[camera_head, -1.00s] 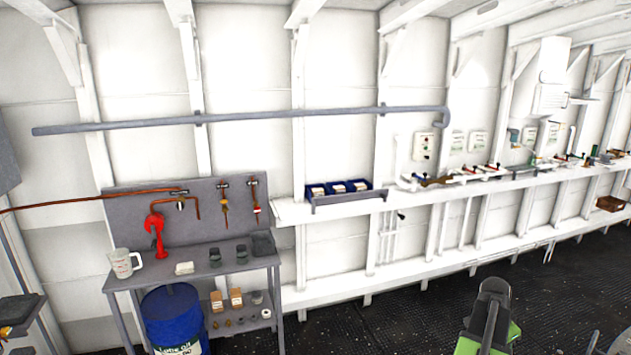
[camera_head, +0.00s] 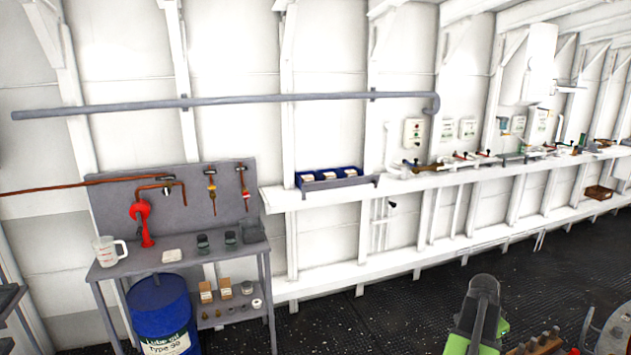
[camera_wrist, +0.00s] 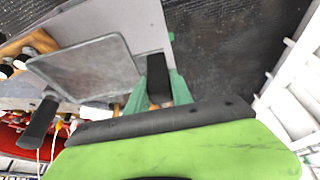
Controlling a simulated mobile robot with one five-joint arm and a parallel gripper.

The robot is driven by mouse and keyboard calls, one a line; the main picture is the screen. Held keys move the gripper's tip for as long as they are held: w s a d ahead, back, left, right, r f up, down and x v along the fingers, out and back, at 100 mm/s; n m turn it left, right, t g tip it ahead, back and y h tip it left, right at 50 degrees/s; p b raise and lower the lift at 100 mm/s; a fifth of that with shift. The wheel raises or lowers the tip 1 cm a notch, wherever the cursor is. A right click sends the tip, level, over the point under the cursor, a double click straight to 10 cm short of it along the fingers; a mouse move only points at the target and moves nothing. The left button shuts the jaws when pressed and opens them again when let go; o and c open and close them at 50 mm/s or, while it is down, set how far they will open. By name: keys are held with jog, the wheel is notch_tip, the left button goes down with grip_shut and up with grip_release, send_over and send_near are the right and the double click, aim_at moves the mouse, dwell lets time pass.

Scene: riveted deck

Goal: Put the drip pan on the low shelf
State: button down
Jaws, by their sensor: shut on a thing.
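A grey, shallow square pan, which looks like the drip pan (camera_wrist: 88,66), shows in the wrist view. The pan's underside and the exact contact are hard to see. In the head view, the low shelf (camera_head: 238,318) is the lower board of the grey workbench at the left. It bears small boxes and several small parts. The pan cannot be made out in the head view.
A blue oil drum (camera_head: 160,312) stands under the bench, left of the low shelf's items. The bench top (camera_head: 185,265) bears a jug (camera_head: 108,250), a red tool and small pots. A long white wall ledge (camera_head: 290,197) runs right. Dark floor (camera_head: 340,325) lies open before it.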

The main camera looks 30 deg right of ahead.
jog(key=shift+f, duration=0.85)
notch_tip(320, 180, up, 15)
jog(key=p, duration=1.4)
jog(key=shift+f+b, duration=7.2)
jog(key=shift+f, duration=0.3)
notch_tip(320, 180, up, 14)
jog(key=r+p, duration=0.1)
jog(key=p, duration=1.4)
notch_tip(320, 180, down, 15)
jog(key=b, duration=1.5)
notch_tip(320, 180, up, 15)
jog(key=p, duration=1.5)
notch_tip(320, 180, down, 15)
jog(key=b, duration=1.5)
jog(key=shift+r, duration=0.2)
